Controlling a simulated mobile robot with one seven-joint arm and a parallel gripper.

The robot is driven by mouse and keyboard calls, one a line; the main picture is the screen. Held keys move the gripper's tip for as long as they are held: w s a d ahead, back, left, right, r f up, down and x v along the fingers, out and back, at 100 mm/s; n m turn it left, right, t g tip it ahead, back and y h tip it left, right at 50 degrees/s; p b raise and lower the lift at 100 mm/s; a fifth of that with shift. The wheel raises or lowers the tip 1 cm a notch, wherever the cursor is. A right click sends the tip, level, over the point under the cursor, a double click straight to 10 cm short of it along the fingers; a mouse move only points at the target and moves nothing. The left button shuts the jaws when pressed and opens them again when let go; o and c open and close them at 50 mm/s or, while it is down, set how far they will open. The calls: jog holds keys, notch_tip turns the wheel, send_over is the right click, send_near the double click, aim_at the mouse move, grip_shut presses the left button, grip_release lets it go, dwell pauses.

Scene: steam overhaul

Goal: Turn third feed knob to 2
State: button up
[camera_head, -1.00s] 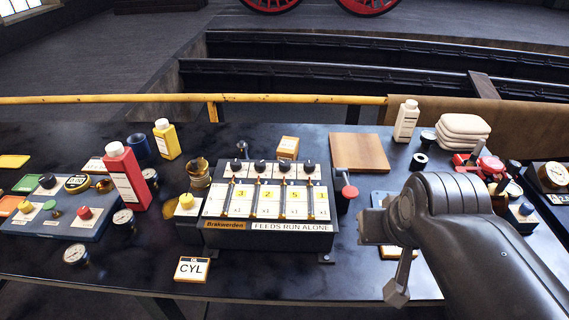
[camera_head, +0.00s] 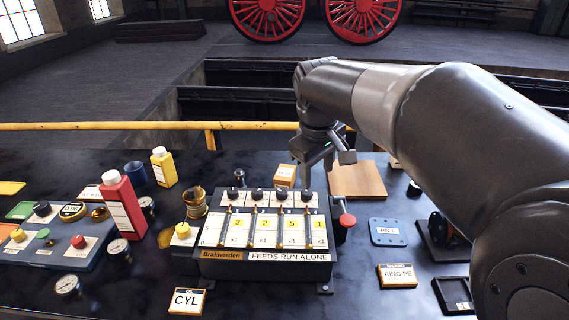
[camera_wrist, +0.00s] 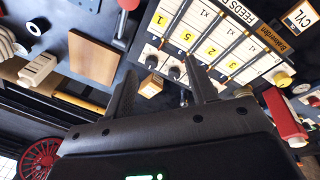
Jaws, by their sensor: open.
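The feed box (camera_head: 215,258), marked "FEEDS RUN ALONE", stands on the dark bench with a row of black knobs along its back edge. The third knob (camera_head: 282,194) from the left sits near a card numbered 5 (camera_head: 292,221); its pointer is too small to read. My gripper (camera_head: 323,168) is open and empty, pointing down above and behind the right end of the knob row, apart from it. In the wrist view, the fingers (camera_wrist: 163,88) frame the knob row from behind; a black knob (camera_wrist: 175,72) shows between them, and the left-hand knobs are partly hidden.
A small orange-topped box (camera_head: 285,175) stands just behind the knobs. A red-knobbed lever (camera_head: 347,220) rises at the box's right side. A wooden board (camera_head: 357,181) lies behind right. A red bottle (camera_head: 122,205) and yellow bottle (camera_head: 163,167) stand left.

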aim_at(282, 191)
jog(key=w+a+f+n+g, duration=0.1)
jog(key=w+a+f+n, duration=0.25)
jog(key=w, duration=0.25)
jog(key=w+a+f+n+g, duration=0.1)
jog(key=w+a+f+n, duration=0.1)
jog(key=w+a, duration=0.35)
jog(key=shift+y, duration=0.3)
jog(key=f, duration=0.7)
jog(key=w+d+f, duration=0.1)
jog(key=f, duration=0.2)
jog(key=shift+f, duration=0.2)
jog(key=shift+c, duration=0.5)
jog(key=c, duration=0.9)
jog(key=shift+o, duration=0.2)
